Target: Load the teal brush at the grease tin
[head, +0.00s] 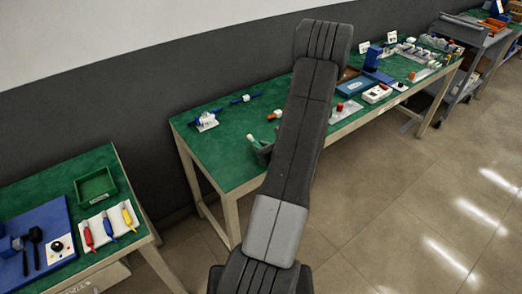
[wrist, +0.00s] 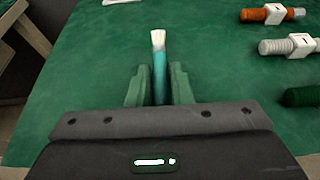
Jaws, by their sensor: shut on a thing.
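The teal brush (wrist: 159,76) is between the two green fingers of my gripper (wrist: 158,88) in the wrist view, its pale bristles pointing away from me. My gripper is shut on its handle. In the head view the brush (head: 252,139) shows as a small teal and white bit beside my gripper (head: 262,150), which is partly hidden by my arm, over the near left part of the long green table (head: 220,165). I cannot pick out the grease tin in either view; my arm hides part of the table.
In the wrist view an orange threaded piece (wrist: 262,15), a grey one (wrist: 288,46) and a dark green one (wrist: 302,96) lie at right. In the head view a blue tray (head: 355,87) is farther along the table. A lower table holds a green bin (head: 96,188).

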